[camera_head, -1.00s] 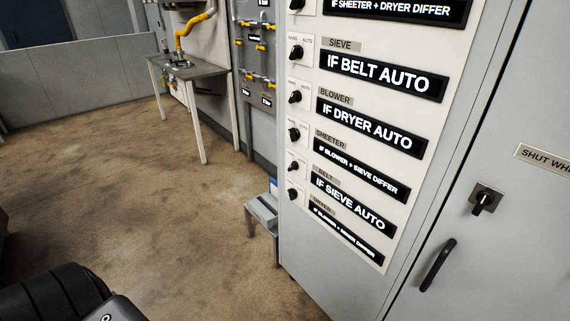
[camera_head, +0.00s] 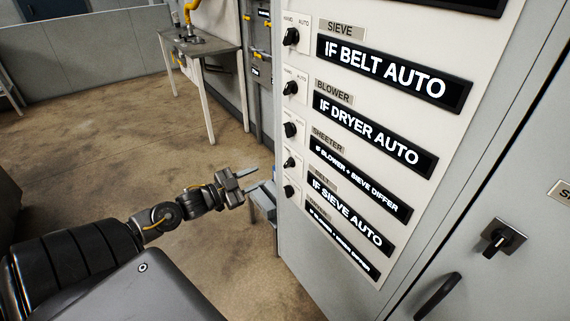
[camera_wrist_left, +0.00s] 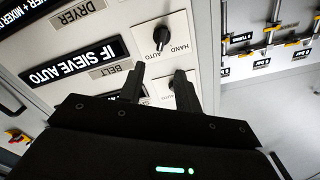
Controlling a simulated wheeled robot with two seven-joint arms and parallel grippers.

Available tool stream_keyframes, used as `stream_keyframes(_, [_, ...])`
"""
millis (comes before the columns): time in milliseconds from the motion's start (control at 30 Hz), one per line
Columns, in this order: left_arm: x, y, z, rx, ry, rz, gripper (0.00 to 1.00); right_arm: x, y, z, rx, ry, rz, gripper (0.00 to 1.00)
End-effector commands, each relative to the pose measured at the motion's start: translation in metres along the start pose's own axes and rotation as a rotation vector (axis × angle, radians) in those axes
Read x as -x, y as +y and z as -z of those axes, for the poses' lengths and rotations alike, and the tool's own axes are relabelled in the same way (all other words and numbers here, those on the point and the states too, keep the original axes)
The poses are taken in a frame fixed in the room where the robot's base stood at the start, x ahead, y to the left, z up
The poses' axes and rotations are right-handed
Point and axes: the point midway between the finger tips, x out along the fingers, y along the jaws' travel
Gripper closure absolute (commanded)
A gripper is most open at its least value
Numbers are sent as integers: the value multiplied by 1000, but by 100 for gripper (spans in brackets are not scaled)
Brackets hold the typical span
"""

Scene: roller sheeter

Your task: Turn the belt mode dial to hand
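The belt dial (camera_head: 289,162) is a small black knob on a white plate at the panel's left edge, left of the BELT label (camera_head: 322,178). In the left wrist view, which is upside down, the knob I take for the belt dial (camera_wrist_left: 160,38) is beyond the fingertips, with HAND and AUTO lettering beside it. Its exact setting is hard to read. Another dial (camera_wrist_left: 173,86) shows between the fingers, partly hidden. My left gripper (camera_head: 254,179) is open and empty, left of the panel and apart from the belt dial in the head view. My right gripper is not in view.
Sieve (camera_head: 291,37), blower (camera_head: 290,88) and sheeter (camera_head: 290,129) dials stand above the belt dial, and the dryer dial (camera_head: 289,190) is close below. A small grey stand (camera_head: 262,204) is beside the cabinet. Open floor (camera_head: 120,150) lies to the left.

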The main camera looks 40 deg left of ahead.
Motion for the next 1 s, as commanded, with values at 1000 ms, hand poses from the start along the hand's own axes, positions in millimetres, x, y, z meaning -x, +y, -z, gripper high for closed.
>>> stream_keyframes(1000, [-110,1,-1,-1,-1,-1,66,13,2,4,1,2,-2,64])
